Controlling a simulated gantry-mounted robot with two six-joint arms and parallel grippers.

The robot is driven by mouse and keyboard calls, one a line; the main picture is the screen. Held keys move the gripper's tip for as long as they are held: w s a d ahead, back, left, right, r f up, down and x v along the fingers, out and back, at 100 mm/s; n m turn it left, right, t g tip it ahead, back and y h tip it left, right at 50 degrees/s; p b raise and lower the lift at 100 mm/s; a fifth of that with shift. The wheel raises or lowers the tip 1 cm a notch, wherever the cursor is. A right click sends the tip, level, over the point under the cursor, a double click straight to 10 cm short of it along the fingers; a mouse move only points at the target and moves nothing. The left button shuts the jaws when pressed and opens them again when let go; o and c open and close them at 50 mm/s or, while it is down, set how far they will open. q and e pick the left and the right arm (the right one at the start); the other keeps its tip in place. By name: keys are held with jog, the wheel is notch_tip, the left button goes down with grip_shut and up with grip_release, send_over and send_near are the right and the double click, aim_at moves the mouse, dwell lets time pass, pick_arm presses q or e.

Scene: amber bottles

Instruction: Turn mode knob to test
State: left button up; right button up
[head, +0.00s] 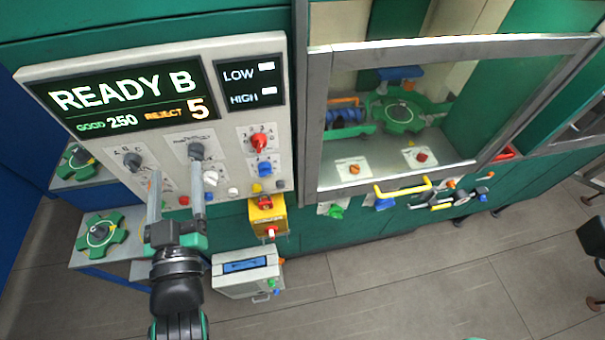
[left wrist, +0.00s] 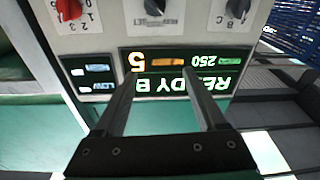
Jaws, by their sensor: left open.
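The control panel (head: 225,180) carries several knobs below its display. A grey pointer knob (head: 132,160) is on the left, another grey knob (head: 195,151) is in the middle, and a red knob (head: 259,142) is on the right. Their labels are too small to read, so I cannot tell which is the mode knob. My left gripper (head: 175,168) is open and empty in front of the panel. Its right finger reaches just under the middle knob. In the left wrist view the middle knob (left wrist: 153,9) and red knob (left wrist: 68,9) lie beyond the open fingers (left wrist: 159,73).
The display (head: 125,100) reads READY B, GOOD 250, REJECT 5. A blue button (head: 265,169) and a white knob (head: 210,178) sit lower. A yellow box (head: 267,215) and a grey device (head: 246,270) are below. A framed window (head: 319,130) stands at the right.

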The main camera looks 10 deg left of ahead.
pick_arm(q)
jog(key=m, duration=0.1)
send_near(196, 154)
notch_tip(196, 154, up, 2)
jog(key=s+d, duration=0.2)
jog(key=s+a+f+h, duration=0.1)
jog(key=f, duration=0.1)
jog(key=f+x, duration=0.1)
jog(key=x, duration=1)
jog(key=shift+w+a+r+m+g+p, duration=0.3)
jog(key=shift+w+r+g+p, duration=0.05)
jog(key=shift+r+g, duration=0.05)
pick_arm(e)
jog(key=shift+d+h, duration=0.1)
jog(key=shift+h, duration=0.2)
pick_arm(q)
jog(key=shift+c, duration=0.2)
grip_shut()
